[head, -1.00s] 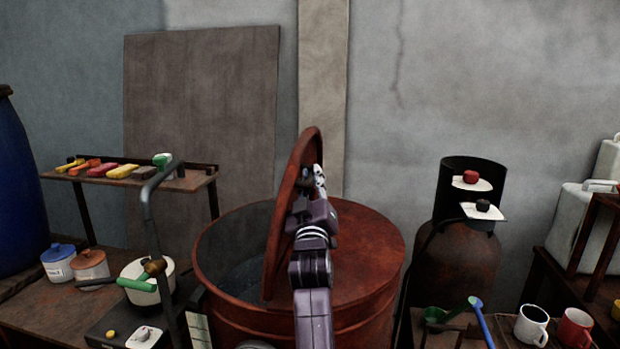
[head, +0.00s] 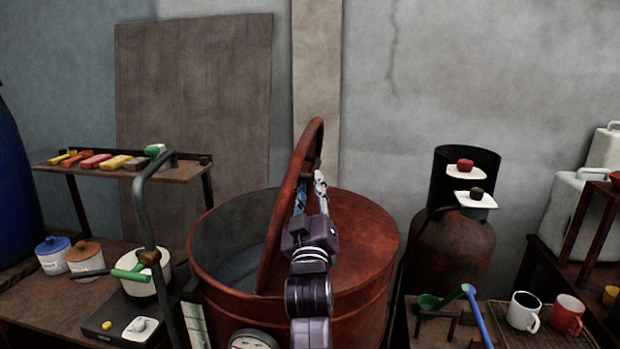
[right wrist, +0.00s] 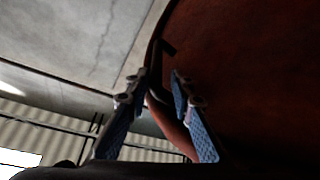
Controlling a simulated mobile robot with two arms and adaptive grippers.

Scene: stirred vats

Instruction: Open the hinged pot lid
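The rusty red round vat (head: 345,300) stands in the middle of the head view. Its left half is open and shows a grey inside. The hinged lid (head: 275,235) stands steeply raised across the middle, leaning right toward the fixed half of the top (head: 355,235). A small dark handle (head: 308,165) sits near the lid's upper edge. My right gripper (head: 312,190) is beside the lid's right face, just below that handle. In the right wrist view its fingers (right wrist: 162,92) are apart, with the lid's rim (right wrist: 170,120) showing between them; firm contact is not clear. My left gripper is not in view.
A gas cylinder (head: 455,250) stands to the right. A bench at left holds a pot (head: 148,280) and jars (head: 85,258), with a bent grey pipe (head: 140,200) near the vat. Mugs (head: 524,310) stand at lower right. A gauge (head: 253,340) is on the vat's front.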

